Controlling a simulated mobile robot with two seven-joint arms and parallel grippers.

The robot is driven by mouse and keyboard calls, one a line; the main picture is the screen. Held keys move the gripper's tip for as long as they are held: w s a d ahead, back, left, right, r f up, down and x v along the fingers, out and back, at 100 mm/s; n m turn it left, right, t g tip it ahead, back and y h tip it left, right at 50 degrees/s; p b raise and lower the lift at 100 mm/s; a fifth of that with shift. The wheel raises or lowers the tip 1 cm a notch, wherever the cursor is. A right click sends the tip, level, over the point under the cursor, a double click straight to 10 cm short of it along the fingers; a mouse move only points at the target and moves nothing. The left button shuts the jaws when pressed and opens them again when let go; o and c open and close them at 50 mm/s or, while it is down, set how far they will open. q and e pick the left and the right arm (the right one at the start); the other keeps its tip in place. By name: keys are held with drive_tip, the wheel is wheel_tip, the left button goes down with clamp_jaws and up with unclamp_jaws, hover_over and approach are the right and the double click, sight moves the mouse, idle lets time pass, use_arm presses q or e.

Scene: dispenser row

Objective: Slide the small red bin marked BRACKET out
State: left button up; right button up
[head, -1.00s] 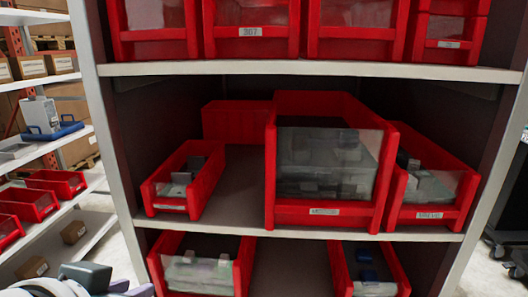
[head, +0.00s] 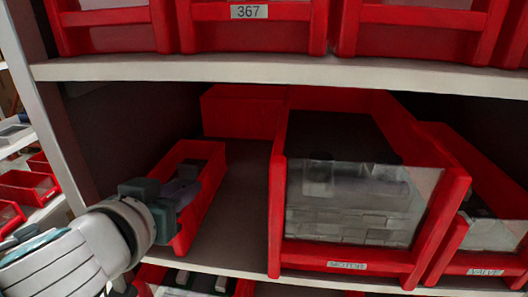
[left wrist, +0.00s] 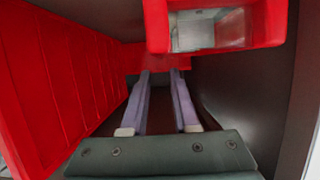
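A small red bin (head: 206,200) stands at the left of the middle shelf, narrow and open-topped. Its front and any label there are hidden behind my left gripper (head: 178,192), so I cannot read BRACKET on it. The gripper is at the bin's front, overlapping it in the head view; I cannot tell whether they touch. In the left wrist view, my left gripper's two purple fingers (left wrist: 162,76) stand apart with nothing clear between them. A red bin with a clear front (left wrist: 210,32) shows beyond the fingertips at upper right. My right gripper is not in view.
A large red bin with a clear front (head: 285,225) stands right of the small one, with bare shelf between. Another red bin (head: 490,240) is further right. A red box (head: 240,112) sits behind. The upper shelf edge (head: 290,72) runs above.

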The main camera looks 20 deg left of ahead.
sight(202, 176)
use_arm(q)
drive_tip(key=shift+s, duration=0.15)
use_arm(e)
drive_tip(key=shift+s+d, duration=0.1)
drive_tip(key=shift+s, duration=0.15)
use_arm(q)
drive_tip(key=shift+f, duration=0.15)
drive_tip(key=b+x, duration=0.1)
drive_tip(key=x, duration=0.9)
drive_tip(key=shift+d, duration=0.1)
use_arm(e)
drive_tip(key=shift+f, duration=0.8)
use_arm(q)
clamp_jaws()
